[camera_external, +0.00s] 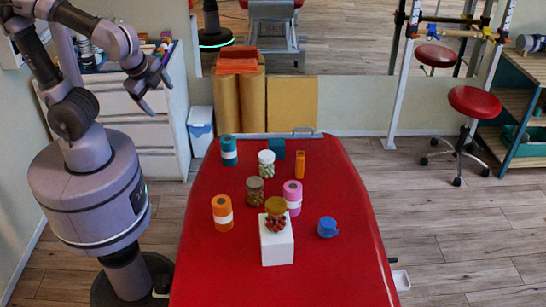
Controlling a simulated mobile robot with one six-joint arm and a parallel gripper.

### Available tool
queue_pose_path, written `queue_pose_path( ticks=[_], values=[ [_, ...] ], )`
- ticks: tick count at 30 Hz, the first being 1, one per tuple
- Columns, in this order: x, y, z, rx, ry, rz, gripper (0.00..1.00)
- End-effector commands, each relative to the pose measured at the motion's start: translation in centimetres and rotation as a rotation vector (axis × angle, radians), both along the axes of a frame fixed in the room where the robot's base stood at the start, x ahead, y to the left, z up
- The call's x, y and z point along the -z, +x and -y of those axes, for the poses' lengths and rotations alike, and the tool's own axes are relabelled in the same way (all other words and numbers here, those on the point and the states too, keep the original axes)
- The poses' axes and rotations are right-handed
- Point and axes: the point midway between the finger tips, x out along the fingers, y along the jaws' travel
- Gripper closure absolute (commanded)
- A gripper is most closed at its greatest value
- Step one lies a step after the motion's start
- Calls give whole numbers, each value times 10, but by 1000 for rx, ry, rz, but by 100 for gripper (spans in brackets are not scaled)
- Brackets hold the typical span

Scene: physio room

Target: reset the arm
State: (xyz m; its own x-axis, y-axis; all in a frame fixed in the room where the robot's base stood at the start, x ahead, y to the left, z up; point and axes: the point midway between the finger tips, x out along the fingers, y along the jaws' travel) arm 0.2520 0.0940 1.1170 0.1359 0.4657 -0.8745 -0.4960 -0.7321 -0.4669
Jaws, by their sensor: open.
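My gripper (158,88) hangs in the air at the upper left, in front of the white drawer cabinet. Its fingers are apart and nothing is between them. My arm is bent, with its upper links raised above my grey body. The gripper is well away from the red treatment table (330,265) and touches nothing that I can see.
The red table holds an orange roll (222,212), a pink roll (292,197), a teal roll (228,150), jars (255,190), a blue item (327,227) and a white block (276,243) bearing a jar (275,222). The white cabinet (150,133) stands behind my arm.

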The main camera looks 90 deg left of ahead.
Motion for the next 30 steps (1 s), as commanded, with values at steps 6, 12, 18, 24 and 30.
queue_pose_path(
  ticks=[6,12,18,24,30],
  values=[
    [-35,3,51,-52,-338,392,19],
    [-39,5,55,-50,-361,421,19],
    [-33,5,55,-50,-360,419,0],
    [-11,2,47,-181,-394,336,0],
    [94,-19,26,-956,-721,-60,0]
  ],
)
